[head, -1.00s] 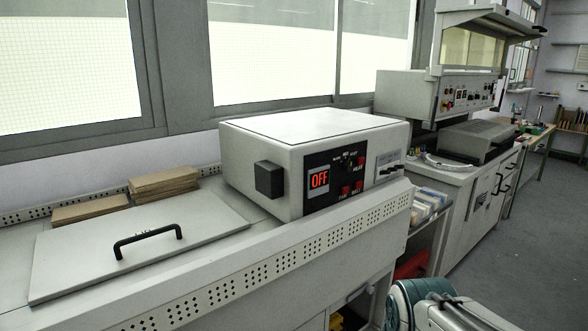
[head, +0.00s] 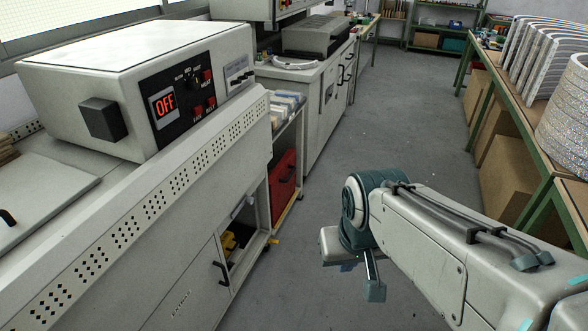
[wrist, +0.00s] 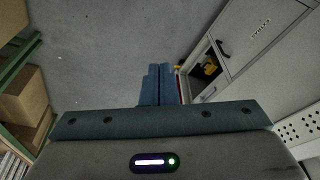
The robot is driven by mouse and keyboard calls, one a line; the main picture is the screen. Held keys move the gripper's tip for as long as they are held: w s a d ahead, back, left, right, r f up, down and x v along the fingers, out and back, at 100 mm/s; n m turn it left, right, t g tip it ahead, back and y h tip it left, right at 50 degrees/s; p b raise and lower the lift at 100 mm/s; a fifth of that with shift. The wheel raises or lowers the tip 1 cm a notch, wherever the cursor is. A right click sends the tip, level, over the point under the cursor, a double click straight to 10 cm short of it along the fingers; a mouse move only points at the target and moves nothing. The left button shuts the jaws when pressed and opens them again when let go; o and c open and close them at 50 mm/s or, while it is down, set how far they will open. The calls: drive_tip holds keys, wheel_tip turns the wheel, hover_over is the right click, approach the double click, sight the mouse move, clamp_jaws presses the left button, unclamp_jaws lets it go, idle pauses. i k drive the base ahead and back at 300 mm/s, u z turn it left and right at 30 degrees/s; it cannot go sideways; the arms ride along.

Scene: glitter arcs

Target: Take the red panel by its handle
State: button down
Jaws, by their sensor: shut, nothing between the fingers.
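The red panel (head: 284,188) stands upright in the lower part of a shelf unit, left of centre in the head view. A small dark mark on its face may be its handle, but it is too small to be sure. My gripper (head: 375,291) is above the floor, to the right of the panel and apart from it. In the wrist view my gripper (wrist: 159,70) has its two blue-grey fingers together, with nothing between them. A thin red sliver shows just right of the fingers there; I cannot tell whether it is the panel.
A grey cabinet (head: 185,290) with a black handle and an open bay holding a yellow item (head: 229,243) lies left of the panel. A green-framed table (head: 535,140) with cardboard boxes beneath runs along the right. The grey floor (head: 400,110) between is clear.

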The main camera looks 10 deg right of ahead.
sight(281, 181)
drive_tip(key=z, duration=0.6)
drive_tip(key=i, duration=2.75)
drive_tip(key=u, duration=0.35)
